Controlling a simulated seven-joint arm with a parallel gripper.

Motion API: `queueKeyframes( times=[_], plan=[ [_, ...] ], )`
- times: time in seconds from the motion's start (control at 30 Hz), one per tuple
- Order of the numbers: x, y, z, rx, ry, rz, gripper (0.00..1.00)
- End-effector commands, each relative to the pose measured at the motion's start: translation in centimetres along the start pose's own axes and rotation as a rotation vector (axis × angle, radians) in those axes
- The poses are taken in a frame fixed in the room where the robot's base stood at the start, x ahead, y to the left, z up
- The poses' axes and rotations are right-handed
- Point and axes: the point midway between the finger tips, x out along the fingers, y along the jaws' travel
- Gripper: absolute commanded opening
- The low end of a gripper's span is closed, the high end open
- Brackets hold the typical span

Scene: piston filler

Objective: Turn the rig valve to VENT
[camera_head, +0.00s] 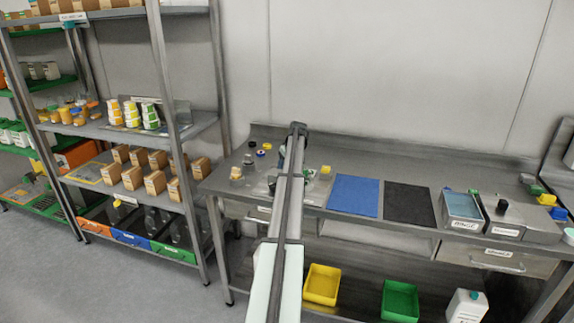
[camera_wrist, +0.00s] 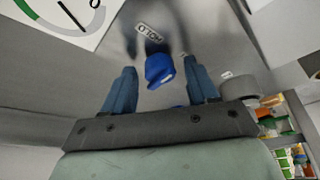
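In the wrist view a blue knob or handle (camera_wrist: 159,70), likely the rig valve, stands out from a grey metal panel (camera_wrist: 205,25). A small upside-down label (camera_wrist: 149,33) just above it seems to read HOLD. My gripper (camera_wrist: 160,72) is open, its two blue fingers on either side of the knob, with a visible gap on each side. No VENT label can be made out. In the head view my arm covers most of the rig and the valve, and the fingertips are hidden.
A round gauge (camera_wrist: 65,15) with a green arc is at the wrist view's upper left; a grey cylinder (camera_wrist: 234,87) is right of the fingers. On the bench (camera_head: 300,207) lie a blue mat (camera_head: 354,195) and a black mat (camera_head: 409,204). A loaded shelf (camera_head: 90,130) stands left.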

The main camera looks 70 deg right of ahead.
Motion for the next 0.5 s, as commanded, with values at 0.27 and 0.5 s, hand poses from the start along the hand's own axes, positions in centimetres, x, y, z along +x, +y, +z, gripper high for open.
queueKeyframes(
  times=[0.27, 0.5],
  plan=[
    [-0.1, 0.0, 0.0, 0.0, 0.001, 0.0, 0.6],
    [-2.4, 0.0, 0.0, 0.0, 0.002, 0.001, 0.6]
  ],
)
